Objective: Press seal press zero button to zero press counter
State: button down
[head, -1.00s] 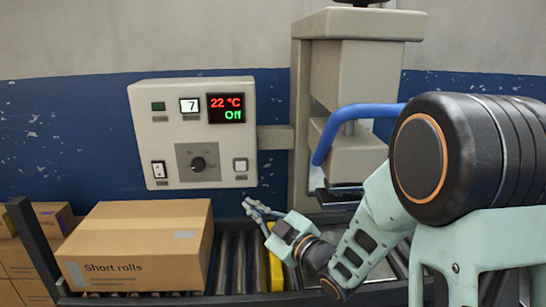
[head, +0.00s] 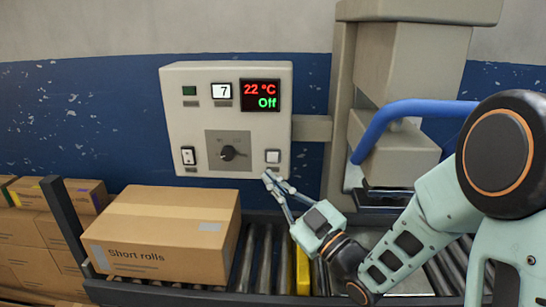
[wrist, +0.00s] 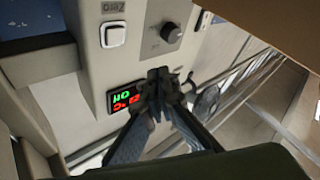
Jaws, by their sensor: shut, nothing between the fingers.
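The grey control panel (head: 203,141) is on the seal press, above the conveyor. Its counter (head: 222,91) reads 7. The white square zero button (head: 272,156) is at the panel's lower right. In the wrist view it shows as a white button (wrist: 115,34) with a label reading "Zero". My gripper (head: 268,176) is shut and empty, its tips just below the button in the head view. In the wrist view the shut fingertips (wrist: 160,75) are to the side of the button, near the display. I cannot tell whether they touch the panel.
The panel also has a display (head: 260,95) showing 22 °C and Off, a black knob (head: 228,153), a rocker switch (head: 188,156) and a green indicator (head: 190,91). A "Short rolls" box (head: 150,222) sits on the conveyor at left. The press's blue handle (head: 405,111) is at right.

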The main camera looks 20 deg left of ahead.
aim_at(273, 157)
jog(key=w+a, duration=0.1)
jog(key=w, duration=0.6)
jog(key=shift+a, duration=0.3)
jog(key=shift+w, duration=0.15)
dwell(1.0)
jog(key=shift+w+a+b, duration=0.1)
jog(key=shift+w+b, duration=0.15)
jog(key=shift+b, duration=0.2)
jog(key=shift+w+a+b, duration=0.1)
jog(key=shift+w+b, duration=0.2)
jog(key=shift+w, duration=0.15)
dwell(0.4)
jog(key=shift+s, duration=0.15)
dwell(0.3)
jog(key=shift+s+d+b, duration=0.2)
jog(key=shift+s+b, duration=0.2)
jog(key=shift+s, duration=0.3)
